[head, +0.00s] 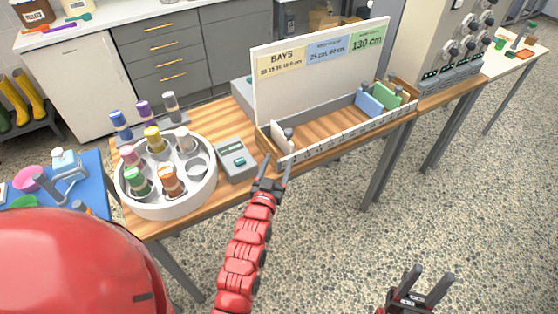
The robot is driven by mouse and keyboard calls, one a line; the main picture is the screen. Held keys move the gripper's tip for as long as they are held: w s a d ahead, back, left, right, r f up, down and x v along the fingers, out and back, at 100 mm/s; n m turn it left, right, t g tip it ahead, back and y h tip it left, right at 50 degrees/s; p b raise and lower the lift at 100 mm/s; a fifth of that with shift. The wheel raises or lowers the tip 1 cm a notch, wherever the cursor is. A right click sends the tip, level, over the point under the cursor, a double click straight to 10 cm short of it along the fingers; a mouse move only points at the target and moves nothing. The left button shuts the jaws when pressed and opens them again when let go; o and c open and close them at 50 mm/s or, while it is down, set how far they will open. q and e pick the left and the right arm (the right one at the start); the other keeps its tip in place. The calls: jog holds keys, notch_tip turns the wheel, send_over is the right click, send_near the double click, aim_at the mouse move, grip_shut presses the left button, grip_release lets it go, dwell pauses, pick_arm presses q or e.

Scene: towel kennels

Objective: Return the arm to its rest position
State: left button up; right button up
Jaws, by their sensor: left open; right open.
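My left gripper (278,164) is at the front edge of the wooden table (240,113), by the near left corner of the wooden bay tray (345,140). Its two fingers are apart with nothing seen between them. I cannot tell whether a finger touches the tray or table edge. My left arm reaches up to it from the bottom of the view. My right gripper (431,274) is low at the bottom right, over the speckled floor, with its fingers apart and empty. Most of my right arm is out of view.
A round white carousel (167,208) with several rolled towels stands left of a grey scale-like device (236,160). A sign board (320,75) rises behind the tray, which holds blue and green blocks (378,98). A blue table (90,170) is at left.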

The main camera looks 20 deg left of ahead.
pick_arm(q)
jog(key=shift+s+f, duration=0.15)
jog(key=shift+s, duration=0.2)
